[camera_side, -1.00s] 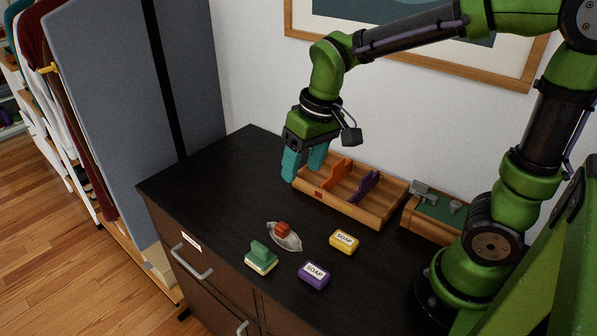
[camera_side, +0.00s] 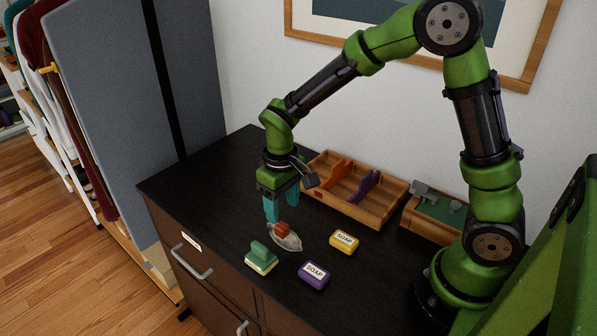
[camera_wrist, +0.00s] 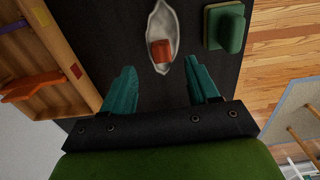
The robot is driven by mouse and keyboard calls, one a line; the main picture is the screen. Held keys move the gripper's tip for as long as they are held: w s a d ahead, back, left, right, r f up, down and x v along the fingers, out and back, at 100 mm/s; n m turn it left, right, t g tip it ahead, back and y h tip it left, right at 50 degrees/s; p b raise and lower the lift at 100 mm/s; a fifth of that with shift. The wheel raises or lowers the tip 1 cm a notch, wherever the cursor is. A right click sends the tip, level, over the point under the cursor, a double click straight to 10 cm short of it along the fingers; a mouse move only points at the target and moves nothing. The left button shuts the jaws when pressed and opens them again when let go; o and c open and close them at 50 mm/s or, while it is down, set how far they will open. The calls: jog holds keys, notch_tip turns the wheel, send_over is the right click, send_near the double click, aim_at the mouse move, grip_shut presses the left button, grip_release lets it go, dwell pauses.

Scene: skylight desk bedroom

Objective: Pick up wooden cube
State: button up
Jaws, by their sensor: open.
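The wooden cube (camera_side: 283,229) is small and orange-red. It sits in a pale, leaf-shaped dish (camera_side: 291,243) on the dark dresser top. In the wrist view the cube (camera_wrist: 161,50) lies in the dish (camera_wrist: 162,19), ahead of the fingers and between their lines. My gripper (camera_side: 281,206) has teal fingers pointing down, just above and behind the dish in the side view. In the wrist view my gripper (camera_wrist: 162,88) is open, with nothing between its fingers. The exact height of the fingertips above the cube is hard to tell.
A yellow soap box (camera_side: 343,242) and a purple soap box (camera_side: 314,275) lie nearby. The dresser's left part is clear.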

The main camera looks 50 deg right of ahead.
aim_at(282, 226)
jog(key=shift+w+a+f, duration=0.1)
jog(key=shift+w+f, duration=0.05)
jog(key=shift+f, duration=2.8)
grip_shut()
